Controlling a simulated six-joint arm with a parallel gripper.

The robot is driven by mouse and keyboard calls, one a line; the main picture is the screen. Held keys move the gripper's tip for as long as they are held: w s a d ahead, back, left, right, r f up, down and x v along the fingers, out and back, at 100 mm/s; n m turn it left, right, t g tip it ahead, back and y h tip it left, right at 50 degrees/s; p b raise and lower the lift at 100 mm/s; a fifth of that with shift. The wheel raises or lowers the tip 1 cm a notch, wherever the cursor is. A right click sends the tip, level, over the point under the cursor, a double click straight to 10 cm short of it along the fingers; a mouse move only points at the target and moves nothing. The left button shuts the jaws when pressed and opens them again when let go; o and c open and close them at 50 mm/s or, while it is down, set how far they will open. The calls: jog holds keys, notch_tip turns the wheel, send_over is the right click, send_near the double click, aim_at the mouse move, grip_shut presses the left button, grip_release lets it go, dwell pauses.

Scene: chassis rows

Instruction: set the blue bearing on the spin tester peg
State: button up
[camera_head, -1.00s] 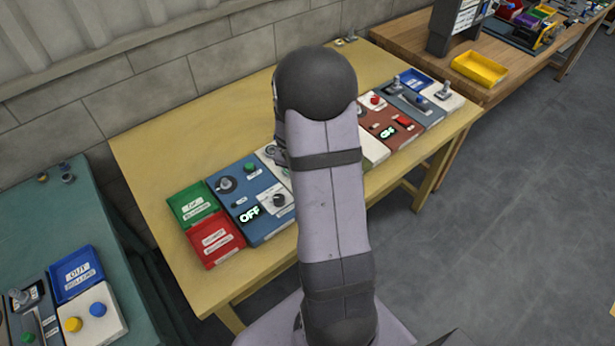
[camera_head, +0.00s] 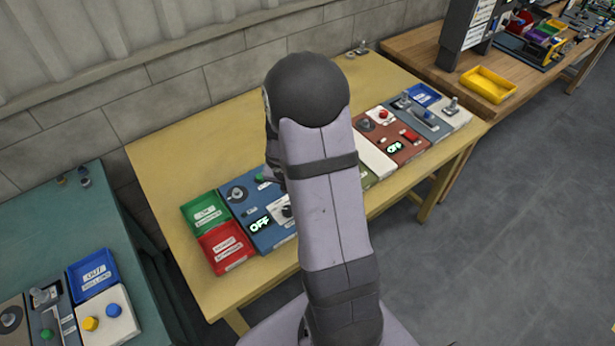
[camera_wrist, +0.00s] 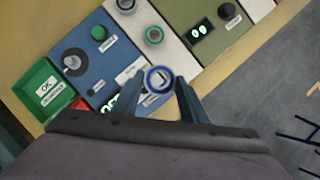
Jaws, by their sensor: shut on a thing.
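The blue bearing (camera_wrist: 159,79) is a ring held between the fingertips of my gripper (camera_wrist: 161,84) in the wrist view. It is above the blue panel's lower right edge, near a white label plate. The blue panel (camera_wrist: 92,42) carries a dark round disc with a short peg (camera_wrist: 74,62), a green button (camera_wrist: 98,32) and a lit display. The disc stands left of my gripper and is empty. In the head view the blue panel (camera_head: 259,235) shows its disc (camera_head: 237,193) and reads OFF.
A white tray (camera_wrist: 175,57) with a green ring (camera_wrist: 154,36) and a grey ring (camera_wrist: 126,5) lies right of the blue panel. Green (camera_head: 205,212) and red (camera_head: 227,246) bins stand at its left. A red-brown panel (camera_head: 395,142) reads ON.

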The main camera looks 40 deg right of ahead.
jog(key=w+a+f+n+p, duration=0.2)
jog(key=a+p, duration=0.1)
jog(key=a, duration=0.3)
jog(key=r+y+p, duration=0.1)
jog(key=r+p, duration=0.1)
jog(key=p, duration=0.1)
send_over(236, 190)
jog(key=shift+s+a+f+n+t+b, duration=0.25)
jog(key=shift+s+f+n+t+b, duration=0.05)
jog(key=shift+s+n+t, duration=0.1)
jog(key=shift+f, duration=0.1)
jog(key=shift+f+b, duration=3.8)
jog(key=shift+f, duration=0.1)
jog(key=o, duration=1.2)
